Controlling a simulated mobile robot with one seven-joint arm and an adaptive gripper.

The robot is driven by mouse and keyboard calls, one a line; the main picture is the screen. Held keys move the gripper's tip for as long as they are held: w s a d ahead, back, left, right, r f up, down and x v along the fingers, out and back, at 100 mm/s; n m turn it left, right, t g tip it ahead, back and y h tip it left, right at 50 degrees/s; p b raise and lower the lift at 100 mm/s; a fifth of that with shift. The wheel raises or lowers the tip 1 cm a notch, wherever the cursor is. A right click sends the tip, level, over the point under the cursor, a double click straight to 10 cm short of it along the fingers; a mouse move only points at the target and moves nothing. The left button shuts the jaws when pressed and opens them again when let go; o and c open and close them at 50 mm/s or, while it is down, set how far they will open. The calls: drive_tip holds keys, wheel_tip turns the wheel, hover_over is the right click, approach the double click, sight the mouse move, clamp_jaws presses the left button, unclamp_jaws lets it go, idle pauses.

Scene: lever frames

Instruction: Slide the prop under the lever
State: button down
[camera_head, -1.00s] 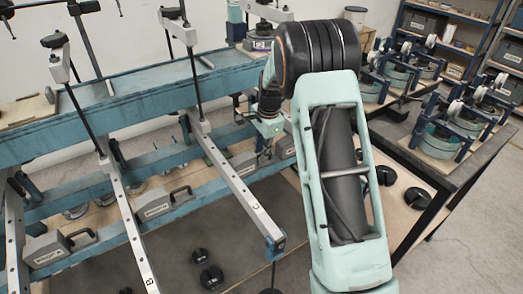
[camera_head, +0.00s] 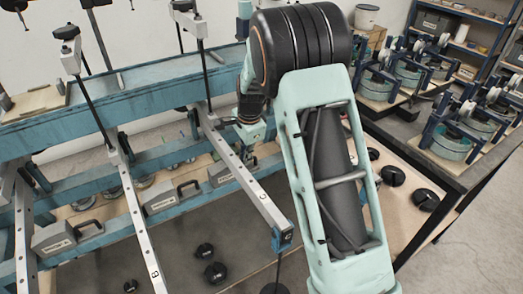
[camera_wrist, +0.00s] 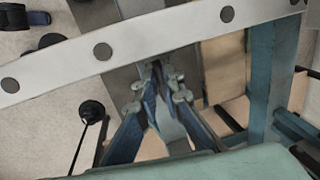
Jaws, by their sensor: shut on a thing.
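The prop is a grey block (camera_head: 221,174) with a label and a dark handle, on the lower shelf of the blue frame. It lies beneath the lever marked C (camera_head: 262,203), with its labelled end showing left of the bar. My gripper (camera_head: 252,148) is just right of this lever, low at the prop's handle end. In the wrist view, my gripper (camera_wrist: 158,72) is shut, seemingly on the prop's handle, which the fingers mostly hide. The lever (camera_wrist: 150,38) crosses just ahead of the fingertips, over the grey prop (camera_wrist: 187,66). Whether they touch is not clear.
Other handled blocks (camera_head: 160,203) stand on the shelf to the left, near lever B (camera_head: 145,245). Black weights (camera_head: 215,272) lie on the floor below. A workbench (camera_head: 465,178) stands to the right. Blue frame posts (camera_wrist: 262,75) stand close right in the wrist view.

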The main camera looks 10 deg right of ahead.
drive_tip(key=shift+s+a, duration=0.3)
drive_tip(key=shift+a, duration=0.4)
drive_tip(key=c, duration=2)
unclamp_jaws()
drive_tip(key=shift+a, duration=0.1)
drive_tip(key=shift+c, duration=0.2)
drive_tip(key=shift+r, duration=0.35)
wheel_tip(320, 180, up, 11)
drive_tip(key=s+d, duration=0.1)
drive_tip(key=s, duration=0.1)
